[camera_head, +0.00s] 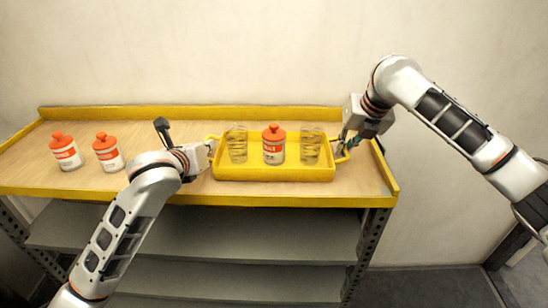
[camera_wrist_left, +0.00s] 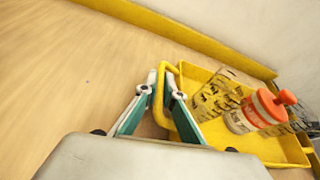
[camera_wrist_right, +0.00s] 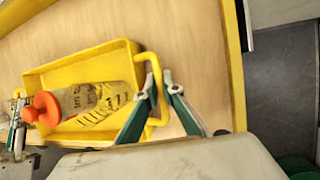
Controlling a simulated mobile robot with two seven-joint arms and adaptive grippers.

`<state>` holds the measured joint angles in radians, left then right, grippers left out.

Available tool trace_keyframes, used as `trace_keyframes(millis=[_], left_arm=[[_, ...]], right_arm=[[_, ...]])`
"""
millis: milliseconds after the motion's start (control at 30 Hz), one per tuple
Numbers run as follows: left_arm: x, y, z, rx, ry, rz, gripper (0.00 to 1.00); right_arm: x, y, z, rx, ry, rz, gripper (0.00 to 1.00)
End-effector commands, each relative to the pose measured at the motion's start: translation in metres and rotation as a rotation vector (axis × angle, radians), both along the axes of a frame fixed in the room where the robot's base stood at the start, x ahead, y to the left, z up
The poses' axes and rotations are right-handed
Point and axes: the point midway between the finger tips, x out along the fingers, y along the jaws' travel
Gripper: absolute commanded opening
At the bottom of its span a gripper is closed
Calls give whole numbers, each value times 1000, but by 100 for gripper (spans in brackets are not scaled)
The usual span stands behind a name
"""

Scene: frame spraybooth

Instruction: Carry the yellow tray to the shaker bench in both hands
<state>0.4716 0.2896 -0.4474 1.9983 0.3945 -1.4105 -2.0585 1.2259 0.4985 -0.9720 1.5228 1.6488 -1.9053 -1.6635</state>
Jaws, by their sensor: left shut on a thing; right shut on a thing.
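The yellow tray (camera_head: 275,174) is on the wooden bench top near its right end. It holds a white bottle with an orange cap (camera_head: 274,146) between two clear patterned cups, one on the left (camera_head: 237,144) and one on the right (camera_head: 311,146). My left gripper (camera_head: 211,147) is shut on the tray's left handle, which shows between its fingers in the left wrist view (camera_wrist_left: 163,88). My right gripper (camera_head: 343,144) is shut on the right handle, seen in the right wrist view (camera_wrist_right: 155,88). I cannot tell whether the tray's underside touches the bench.
Two more orange-capped bottles (camera_head: 66,151) (camera_head: 108,152) stand on the bench at the left. The bench (camera_head: 200,191) has a raised yellow back edge (camera_head: 190,112) against the wall. Grey shelves (camera_head: 230,230) are below. Open floor (camera_head: 430,285) lies to the right.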

Motion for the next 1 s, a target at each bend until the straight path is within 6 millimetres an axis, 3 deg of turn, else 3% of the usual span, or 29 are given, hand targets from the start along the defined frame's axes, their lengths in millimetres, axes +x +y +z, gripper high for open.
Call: trace_keyframes(millis=[267,700,1000], left_arm=[[0,0,9,0,-3,0,0],[0,0,46,-1,-5,0,0],[0,0,52,0,-4,0,0]], right_arm=[[0,0,10,0,-4,-1,0],[0,0,46,1,-6,-1,0],[0,0,53,0,-4,-1,0]])
